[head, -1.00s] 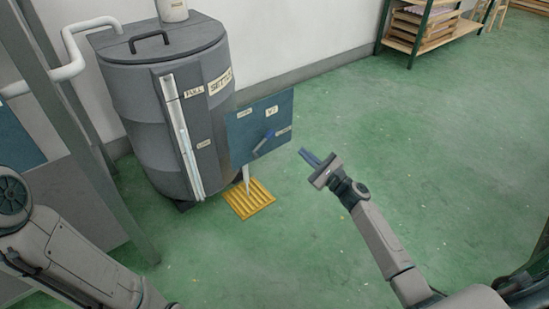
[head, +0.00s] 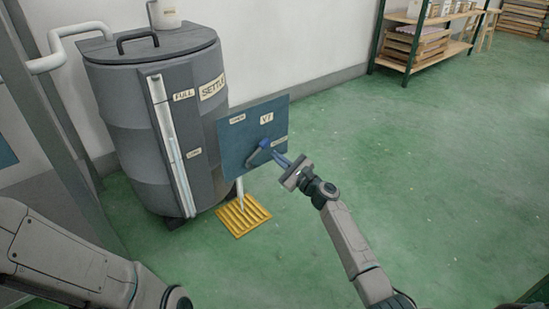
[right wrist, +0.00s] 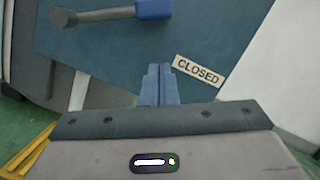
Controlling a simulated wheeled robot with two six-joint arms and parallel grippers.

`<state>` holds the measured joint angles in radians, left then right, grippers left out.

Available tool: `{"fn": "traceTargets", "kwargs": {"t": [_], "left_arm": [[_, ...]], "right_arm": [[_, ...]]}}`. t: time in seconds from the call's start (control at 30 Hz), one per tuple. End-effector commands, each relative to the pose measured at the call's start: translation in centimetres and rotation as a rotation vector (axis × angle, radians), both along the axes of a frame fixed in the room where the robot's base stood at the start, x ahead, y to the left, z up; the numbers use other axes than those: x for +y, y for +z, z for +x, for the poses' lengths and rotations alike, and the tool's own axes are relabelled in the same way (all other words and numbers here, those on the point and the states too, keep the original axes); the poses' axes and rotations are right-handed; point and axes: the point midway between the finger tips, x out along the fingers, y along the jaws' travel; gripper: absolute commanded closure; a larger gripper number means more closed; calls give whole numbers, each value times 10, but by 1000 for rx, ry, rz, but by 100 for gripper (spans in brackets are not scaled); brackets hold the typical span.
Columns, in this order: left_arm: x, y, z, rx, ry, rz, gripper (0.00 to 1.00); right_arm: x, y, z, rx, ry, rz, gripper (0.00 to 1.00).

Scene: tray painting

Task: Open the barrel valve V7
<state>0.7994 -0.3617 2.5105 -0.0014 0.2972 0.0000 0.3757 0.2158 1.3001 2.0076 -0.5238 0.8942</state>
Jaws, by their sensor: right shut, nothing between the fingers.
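The blue valve panel (head: 236,143) with the V7 label (head: 267,118) stands in front of the grey barrel (head: 125,105). Its lever has a grey arm and a blue grip (head: 264,144), which points up and right in the head view. In the right wrist view, the grey arm (right wrist: 105,14) and blue grip (right wrist: 153,9) show at the top, above a CLOSED label (right wrist: 198,71). My right gripper (head: 277,156) is shut and empty, its blue fingertips close beside the grip; contact is unclear in the head view. In the right wrist view, its fingers (right wrist: 159,80) sit below the grip, apart from it. My left gripper is out of frame.
A yellow slatted floor grate (head: 242,216) lies below the panel. A white pipe (head: 62,58) and a grey post (head: 55,120) stand left of the barrel. A shelf rack (head: 408,45) stands at the back. The green floor (head: 430,180) to the right is clear.

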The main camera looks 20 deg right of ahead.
Motion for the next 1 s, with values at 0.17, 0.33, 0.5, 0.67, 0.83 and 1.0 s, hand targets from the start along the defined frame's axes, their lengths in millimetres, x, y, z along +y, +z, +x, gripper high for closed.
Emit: {"fn": "traceTargets", "kwargs": {"t": [0.17, 0.33, 0.5, 0.67, 0.83, 1.0], "left_arm": [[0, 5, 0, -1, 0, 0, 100], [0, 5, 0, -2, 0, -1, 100], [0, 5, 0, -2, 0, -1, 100], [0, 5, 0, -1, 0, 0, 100], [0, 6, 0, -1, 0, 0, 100], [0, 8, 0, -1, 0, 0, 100]], "right_arm": [[12, 23, -8, -2, 1, -2, 100], [16, 31, -9, -1, 0, -2, 100], [16, 32, -9, 0, 1, 0, 100], [16, 32, -10, 0, 1, 0, 100], [16, 33, -10, -4, 1, -12, 100], [17, 37, -10, -17, 0, -49, 100]]}}
